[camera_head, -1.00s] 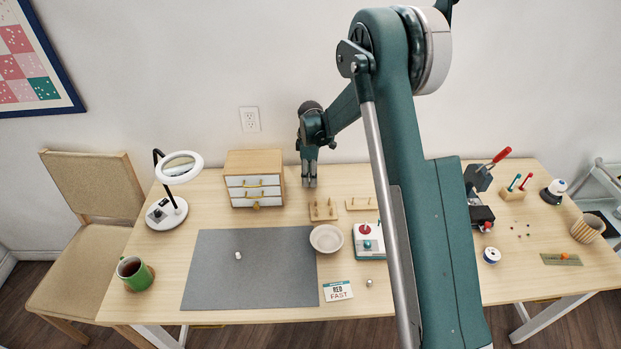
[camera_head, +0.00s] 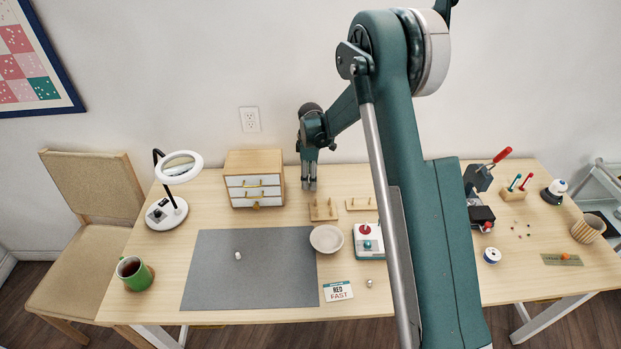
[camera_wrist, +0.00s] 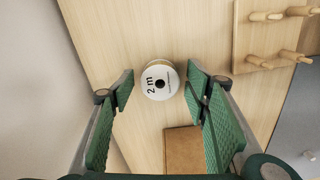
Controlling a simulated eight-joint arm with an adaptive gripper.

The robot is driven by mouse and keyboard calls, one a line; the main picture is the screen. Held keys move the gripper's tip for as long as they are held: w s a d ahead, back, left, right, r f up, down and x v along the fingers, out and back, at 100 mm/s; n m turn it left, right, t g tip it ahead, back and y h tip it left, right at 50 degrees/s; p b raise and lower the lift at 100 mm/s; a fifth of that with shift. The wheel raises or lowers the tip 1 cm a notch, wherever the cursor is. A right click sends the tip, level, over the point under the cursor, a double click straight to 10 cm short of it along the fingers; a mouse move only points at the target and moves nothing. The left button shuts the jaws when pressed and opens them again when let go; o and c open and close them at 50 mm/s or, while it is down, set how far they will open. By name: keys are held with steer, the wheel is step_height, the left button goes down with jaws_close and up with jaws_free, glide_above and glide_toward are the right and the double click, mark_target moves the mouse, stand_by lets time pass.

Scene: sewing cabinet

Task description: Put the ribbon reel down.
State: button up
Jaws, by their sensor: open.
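The ribbon reel (camera_wrist: 160,82) is a small round spool with a white face marked "2 m" and a dark centre hole. In the wrist view it is on the pale wood tabletop, face up, between the fingers of my gripper (camera_wrist: 160,105). The fingers are open, with a visible gap on either side of the reel. In the head view my gripper (camera_head: 309,186) points down at the back of the table, between the drawer cabinet and the peg boards. I cannot make out the reel there.
A wooden peg board (camera_wrist: 275,38) is close on the right in the wrist view. In the head view the drawer cabinet (camera_head: 254,180) is left of my gripper, and a white bowl (camera_head: 326,238) stands in front.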

steer(key=shift+r, duration=0.1)
step_height(320, 180, up, 12)
steer(key=p, duration=0.1)
steer(key=shift+p, duration=0.3)
stand_by(0.3)
stand_by(0.5)
steer(key=shift+r, duration=0.1)
